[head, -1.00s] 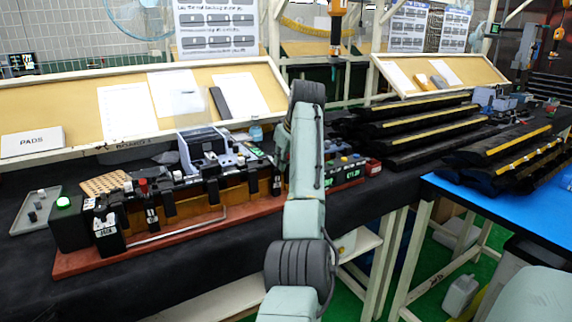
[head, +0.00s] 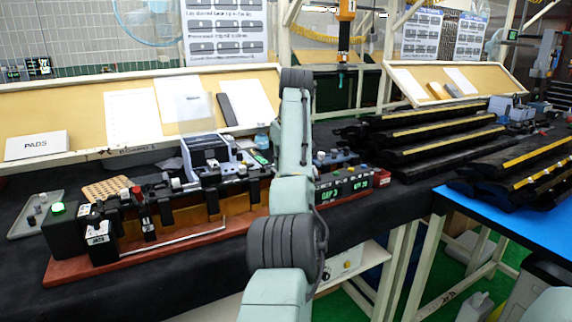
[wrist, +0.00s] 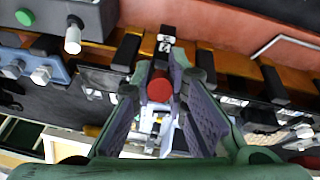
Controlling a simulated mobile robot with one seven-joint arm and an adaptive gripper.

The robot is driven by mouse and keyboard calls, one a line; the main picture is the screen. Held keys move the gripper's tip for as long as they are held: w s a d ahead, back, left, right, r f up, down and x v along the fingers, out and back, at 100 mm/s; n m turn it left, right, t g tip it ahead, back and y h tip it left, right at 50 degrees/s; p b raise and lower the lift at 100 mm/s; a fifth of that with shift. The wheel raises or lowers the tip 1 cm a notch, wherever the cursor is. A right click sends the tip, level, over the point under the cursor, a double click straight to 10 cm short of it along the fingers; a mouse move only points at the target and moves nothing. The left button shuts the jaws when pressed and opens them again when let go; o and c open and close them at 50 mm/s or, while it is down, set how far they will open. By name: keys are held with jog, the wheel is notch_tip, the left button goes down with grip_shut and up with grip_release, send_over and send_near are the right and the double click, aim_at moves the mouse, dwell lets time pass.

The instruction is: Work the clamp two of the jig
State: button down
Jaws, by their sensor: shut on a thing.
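The jig is a long dark fixture with orange-brown parts on a red base (head: 150,258), along the front of the black bench in the head view. Its red base also shows in the wrist view (wrist: 220,22). In the wrist view a black clamp arm with white marks (wrist: 166,38) lies just beyond my gripper (wrist: 162,97), and a red knob (wrist: 159,88) sits between its fingers. The fingers are closed on the red-knobbed clamp handle. I cannot read the clamp's number. In the head view my own arm hides my gripper and this clamp.
Dark clamp blocks (wrist: 130,50) stand close on both sides of my gripper. A box with green readouts (head: 345,187) is at the jig's right end. A grey tray (head: 28,222) lies left, and black trim strips (head: 430,140) are stacked right.

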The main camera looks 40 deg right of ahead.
jog(key=c, duration=1.6)
grip_release()
jog(key=v, duration=0.7)
jog(key=shift+s+a+r, duration=0.1)
jog(key=shift+r, duration=0.1)
jog(key=shift+s+f, duration=0.1)
